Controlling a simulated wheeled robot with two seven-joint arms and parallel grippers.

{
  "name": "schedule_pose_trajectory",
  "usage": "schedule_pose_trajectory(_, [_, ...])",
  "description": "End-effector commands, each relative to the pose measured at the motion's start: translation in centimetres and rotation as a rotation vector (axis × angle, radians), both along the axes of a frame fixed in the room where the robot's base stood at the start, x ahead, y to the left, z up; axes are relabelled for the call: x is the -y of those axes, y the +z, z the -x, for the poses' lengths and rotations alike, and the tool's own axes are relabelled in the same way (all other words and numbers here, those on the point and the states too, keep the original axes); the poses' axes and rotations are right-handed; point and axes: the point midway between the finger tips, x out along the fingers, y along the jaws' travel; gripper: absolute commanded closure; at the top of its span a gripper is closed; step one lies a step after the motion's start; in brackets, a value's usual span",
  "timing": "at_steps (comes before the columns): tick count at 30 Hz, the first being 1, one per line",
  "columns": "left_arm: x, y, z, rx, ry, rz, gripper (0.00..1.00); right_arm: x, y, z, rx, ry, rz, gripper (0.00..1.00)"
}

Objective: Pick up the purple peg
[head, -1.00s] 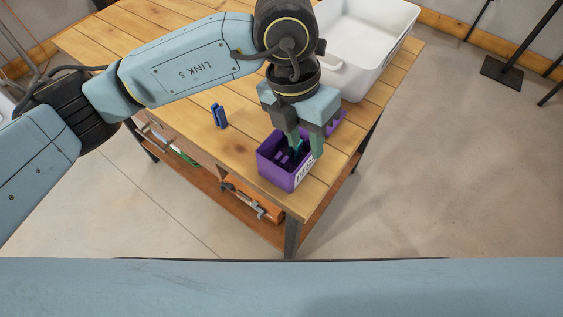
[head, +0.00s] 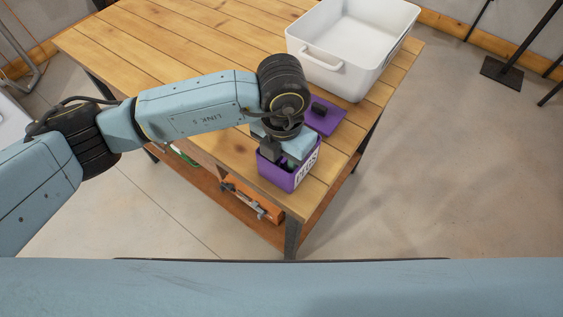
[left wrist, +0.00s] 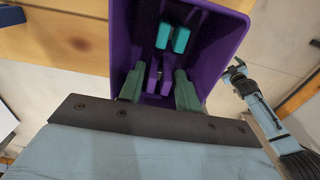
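The purple box (head: 289,178) with a white label stands on the near corner of the table. In the left wrist view, the purple peg (left wrist: 153,76) is inside the box (left wrist: 120,40), low between the fingers of my left gripper (left wrist: 160,80). The fingers are apart, with a gap on each side of the peg. In the head view my left gripper (head: 285,158) reaches down into the box, and its fingertips are mostly hidden. A teal peg (left wrist: 172,38) lies just beyond the purple one.
A purple lid (head: 328,119) with a dark knob lies on the table (head: 160,45) behind the box. A white tub (head: 345,79) stands at the back right. A blue peg (left wrist: 10,15) lies left of the box. A light-blue arm (left wrist: 258,108) shows at the right.

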Motion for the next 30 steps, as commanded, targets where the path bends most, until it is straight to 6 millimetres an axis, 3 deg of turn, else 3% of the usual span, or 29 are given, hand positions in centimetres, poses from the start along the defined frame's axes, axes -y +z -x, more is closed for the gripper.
schedule_pose_trajectory(5, [-0.2,-2.7,0.1,-0.001,0.002,0.000,0.66,0.0,0.0,0.0,0.000,0.000,0.000,0.00])
schedule_pose_trajectory(12, [-0.2,-3.0,0.1,0.001,0.000,0.001,0.66,0.0,0.0,0.0,0.000,0.000,0.000,0.00])
schedule_pose_trajectory(20, [-0.1,-2.9,0.1,0.001,0.000,0.001,0.99,0.0,0.0,0.0,0.000,0.000,0.000,0.00])
schedule_pose_trajectory(26, [-0.1,-2.9,0.0,0.001,0.000,0.001,0.99,0.0,0.0,0.0,0.000,0.000,0.000,0.00])
schedule_pose_trajectory(30, [-0.1,-1.8,0.0,0.002,0.001,0.003,0.99,0.0,0.1,0.0,0.000,0.000,0.000,0.00])
